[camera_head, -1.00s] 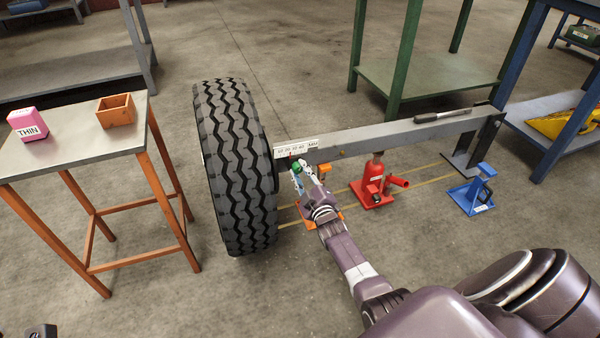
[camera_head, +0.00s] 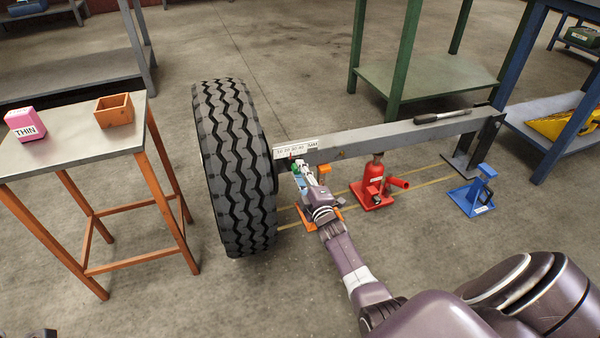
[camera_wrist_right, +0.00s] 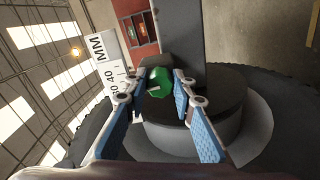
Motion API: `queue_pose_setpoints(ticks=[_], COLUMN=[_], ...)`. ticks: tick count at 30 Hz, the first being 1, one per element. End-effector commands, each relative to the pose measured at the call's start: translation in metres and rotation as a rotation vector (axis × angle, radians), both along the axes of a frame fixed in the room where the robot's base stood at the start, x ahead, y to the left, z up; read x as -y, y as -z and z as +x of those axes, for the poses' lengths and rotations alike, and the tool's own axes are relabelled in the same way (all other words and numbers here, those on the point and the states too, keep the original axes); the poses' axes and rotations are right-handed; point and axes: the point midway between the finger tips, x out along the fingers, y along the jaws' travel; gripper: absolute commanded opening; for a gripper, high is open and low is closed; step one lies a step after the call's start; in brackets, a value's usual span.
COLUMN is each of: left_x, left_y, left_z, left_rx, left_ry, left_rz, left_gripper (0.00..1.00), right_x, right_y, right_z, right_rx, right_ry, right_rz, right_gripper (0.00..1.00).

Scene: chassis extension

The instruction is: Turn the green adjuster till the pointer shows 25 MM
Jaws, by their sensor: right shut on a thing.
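The green adjuster (camera_wrist_right: 158,82) is a small knob at the near end of the beam, beside the tire. In the head view only a bit of its green (camera_head: 286,177) shows past my gripper. My right gripper (camera_wrist_right: 157,86) is shut on it, with blue-padded fingers on either side. A white scale plate (camera_head: 312,146) marked in tens and MM is on the beam above the knob; it also shows tilted in the wrist view (camera_wrist_right: 112,62). A small red pointer (camera_head: 291,157) is near the 20 mark, too small to read exactly. At the lower left edge a dark piece (camera_head: 44,333) may be my left gripper.
The large tire (camera_head: 235,170) stands left of the knob. The grey beam (camera_head: 400,135) runs right, with a red jack (camera_head: 373,185) under it and a blue stand (camera_head: 475,192) near its far end. A table (camera_head: 70,145) with a pink THIN block and orange box is left.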

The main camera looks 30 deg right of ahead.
Motion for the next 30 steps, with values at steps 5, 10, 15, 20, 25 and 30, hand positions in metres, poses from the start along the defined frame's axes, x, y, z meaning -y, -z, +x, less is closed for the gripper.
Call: queue_pose_setpoints(ticks=[5, 10, 15, 20, 25, 30], left_x=[0.000, 0.000, 0.000, -0.001, -0.001, 0.000], left_y=[0.000, 0.000, -0.001, -0.003, -0.002, -0.002], left_z=[0.000, 0.000, -0.001, -0.002, -0.001, -0.001], left_rx=[0.001, 0.002, 0.004, 0.012, 0.008, 0.006], left_ry=[0.000, 0.000, 0.000, -0.002, -0.001, -0.001], left_rz=[0.000, -0.001, 0.000, -0.003, -0.002, -0.002], left_gripper=[0.41, 0.41, 0.41, 0.41, 0.41, 0.41], right_x=[-0.001, -0.001, 0.000, 0.000, -0.003, -0.008], right_y=[0.003, 0.002, 0.001, 0.001, 0.002, 0.002], right_z=[-0.001, -0.001, 0.000, -0.001, -0.010, -0.034], right_rx=[-0.005, -0.004, -0.001, 0.000, -0.001, -0.003], right_ry=[-0.001, 0.000, -0.001, 0.000, -0.001, -0.001], right_rz=[0.002, 0.003, 0.002, 0.002, 0.002, 0.002], right_gripper=[0.00, 0.36, 0.41, 0.41, 0.41, 0.41])
